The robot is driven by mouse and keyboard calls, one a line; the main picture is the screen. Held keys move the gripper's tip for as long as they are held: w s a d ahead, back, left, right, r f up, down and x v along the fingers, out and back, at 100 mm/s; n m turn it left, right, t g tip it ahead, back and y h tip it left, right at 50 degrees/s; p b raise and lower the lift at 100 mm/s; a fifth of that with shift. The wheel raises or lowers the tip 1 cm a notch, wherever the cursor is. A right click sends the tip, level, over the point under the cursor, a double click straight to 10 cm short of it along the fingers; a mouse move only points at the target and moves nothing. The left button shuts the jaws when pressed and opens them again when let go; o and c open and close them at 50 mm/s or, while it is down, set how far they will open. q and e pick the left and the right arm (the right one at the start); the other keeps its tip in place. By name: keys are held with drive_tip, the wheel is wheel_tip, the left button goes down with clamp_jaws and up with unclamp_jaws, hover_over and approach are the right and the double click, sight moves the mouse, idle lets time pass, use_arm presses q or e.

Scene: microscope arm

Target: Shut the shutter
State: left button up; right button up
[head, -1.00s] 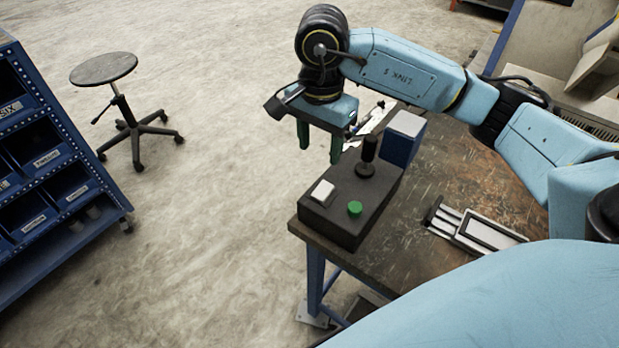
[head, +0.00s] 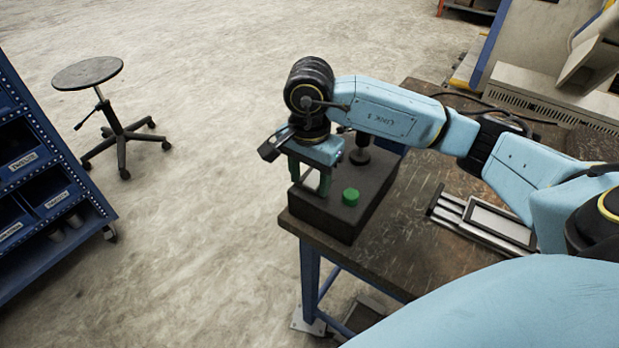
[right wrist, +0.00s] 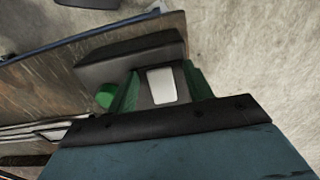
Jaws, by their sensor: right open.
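A dark control box (head: 335,215) sits at the table's near left corner. No part is plainly marked as a shutter. My left gripper is not in view.
The box stands on a worn brown table (head: 400,250). A metal tray-like fixture (head: 485,222) lies to the right on it. A round stool (head: 88,73) and a blue bin rack (head: 50,190) stand off to the left. The floor between is clear.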

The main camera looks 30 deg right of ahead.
drive_tip(key=shift+d, duration=0.2)
drive_tip(key=shift+a, duration=0.15)
drive_tip(key=c, duration=0.8)
drive_tip(key=shift+c, duration=0.9)
drive_tip(key=shift+d, duration=0.2)
drive_tip(key=y+b, duration=0.1)
drive_tip(key=g+y+b, duration=0.1)
drive_tip(key=y, duration=0.1)
drive_tip(key=shift+w+d+r+g+y, duration=0.15)
drive_tip(key=shift+d+g+y, duration=0.15)
drive_tip(key=shift+d, duration=0.1)
drive_tip(key=shift+r+y+b, duration=0.15)
drive_tip(key=shift+y+b, duration=0.15)
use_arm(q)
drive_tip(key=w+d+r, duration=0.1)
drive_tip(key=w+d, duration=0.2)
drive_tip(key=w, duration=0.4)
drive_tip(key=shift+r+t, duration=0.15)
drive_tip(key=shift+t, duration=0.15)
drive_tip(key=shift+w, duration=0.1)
